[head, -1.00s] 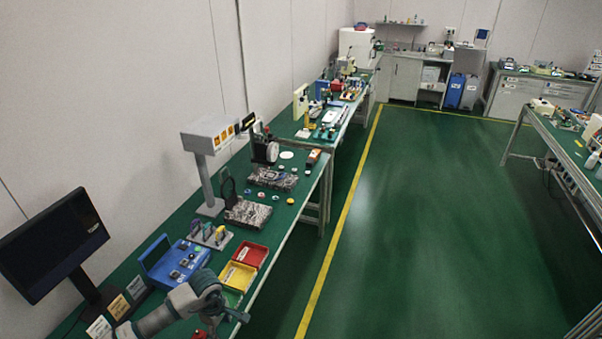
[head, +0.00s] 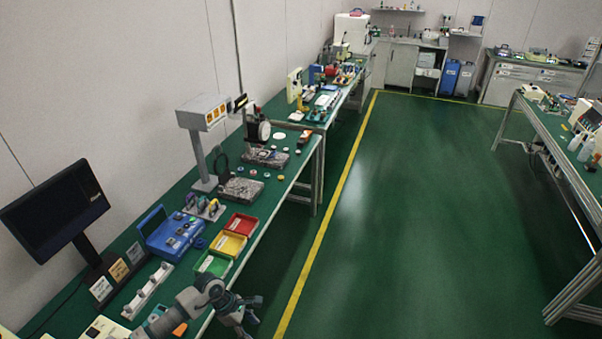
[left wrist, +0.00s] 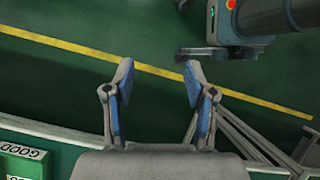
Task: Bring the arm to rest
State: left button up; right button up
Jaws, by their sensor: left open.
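My left arm comes in at the bottom of the head view, and its left gripper (head: 250,311) is past the table's front edge, above the green floor. In the left wrist view the same gripper (left wrist: 160,82) has its two blue-padded fingers spread wide, with nothing between them but floor. It is open, empty and apart from the table. My right gripper does not clearly show in either view.
The green bench (head: 272,218) runs along the wall. Near my arm are a green bin (head: 213,266), a yellow bin (head: 229,246), a red bin (head: 241,223) and a blue device (head: 168,236). The aisle right of the yellow line (head: 328,227) is clear.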

pick_arm(q)
jog(key=w+d+f+n+t+h, duration=0.2)
jog(key=d+f+n+t+h, duration=0.45)
jog(key=n, duration=0.95)
jog(key=s+a+f+n+t+y, duration=0.3)
jog(key=a+f+n, duration=0.2)
jog(key=f+n, duration=0.6)
jog(key=s+a+f+n+t+y, duration=0.25)
jog(key=a+f+n, duration=0.25)
jog(key=f+n, duration=0.55)
jog(key=s+a+f+n+g+y, duration=0.25)
jog(key=s+f+n, duration=0.35)
jog(key=s, duration=0.4)
jog(key=s+a+f+n+g+y, duration=0.2)
jog(key=s+a+f+n+y, duration=0.15)
jog(key=s+f, duration=0.6)
jog(key=s+f+n+g, duration=0.2)
jog(key=s, duration=0.9)
jog(key=s+f+n+g, duration=0.2)
jog(key=s+n+g, duration=0.1)
jog(key=s, duration=0.8)
jog(key=shift+f, duration=0.15)
